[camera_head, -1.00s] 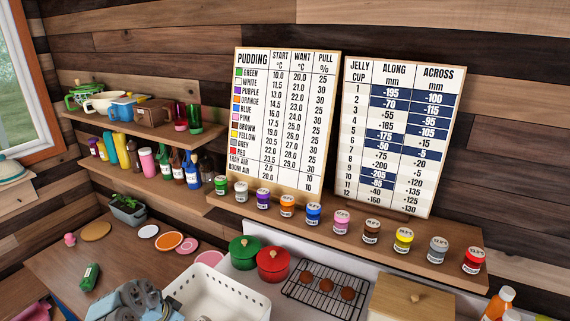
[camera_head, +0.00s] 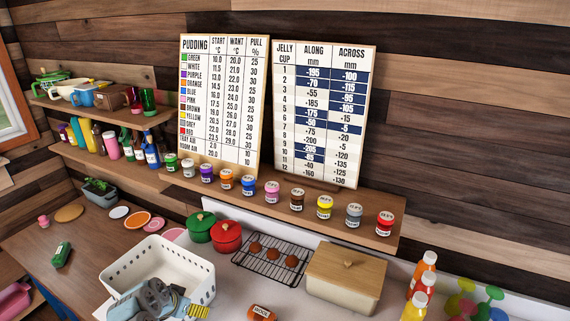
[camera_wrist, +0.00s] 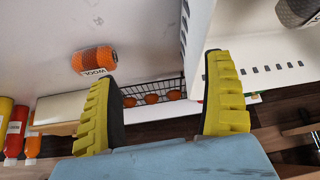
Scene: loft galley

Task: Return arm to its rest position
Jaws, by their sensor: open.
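My gripper (camera_wrist: 165,105) shows in the wrist view with its two yellow ridged fingers spread wide apart and nothing between them. In the head view my gripper and wrist, grey-blue, are at the bottom left, in front of the white perforated basket (camera_head: 190,262). The fingers are only partly visible there. An orange wool roll (camera_wrist: 94,61) lies on the white surface beyond the left finger in the wrist view, apart from it. The roll also shows at the bottom edge of the head view (camera_head: 262,313).
Bottles (camera_head: 424,272) stand at right. A shelf of jars (camera_head: 340,218) runs along the wall under two charts.

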